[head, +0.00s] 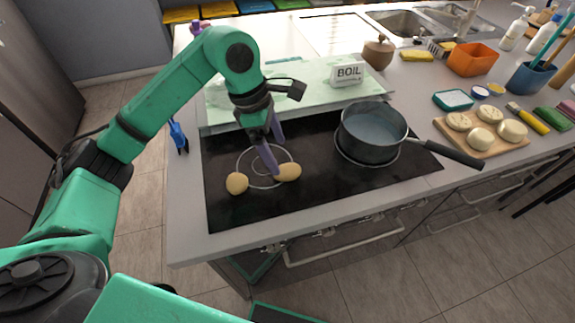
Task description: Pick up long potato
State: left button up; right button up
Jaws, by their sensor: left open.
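Two potatoes lie on the left burner of the black cooktop (330,190). The longer potato (289,172) is on the right, and a rounder potato (237,183) is on the left. My left gripper (274,158) points down at the long potato from above. Its purple fingers are open, with one fingertip close beside the potato's left end. I cannot tell whether it touches. My right gripper is not in view.
A grey pot (372,133) with water stands on the right burner, its handle pointing right.

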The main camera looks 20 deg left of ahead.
aim_at(286, 167)
pick_arm(q)
jog(key=x, duration=0.2)
jog(key=p+x, duration=0.1)
jog(key=x, duration=0.1)
jog(key=p+x, duration=0.1)
jog(key=x, duration=0.2)
jog(key=shift+w+a, duration=0.1)
jog(key=shift+w, duration=0.2)
jog(key=shift+f, duration=0.15)
jog(key=shift+c, duration=0.9)
jog(key=shift+w, duration=0.1)
jog(key=c, duration=1.3)
jog(key=shift+c, duration=0.2)
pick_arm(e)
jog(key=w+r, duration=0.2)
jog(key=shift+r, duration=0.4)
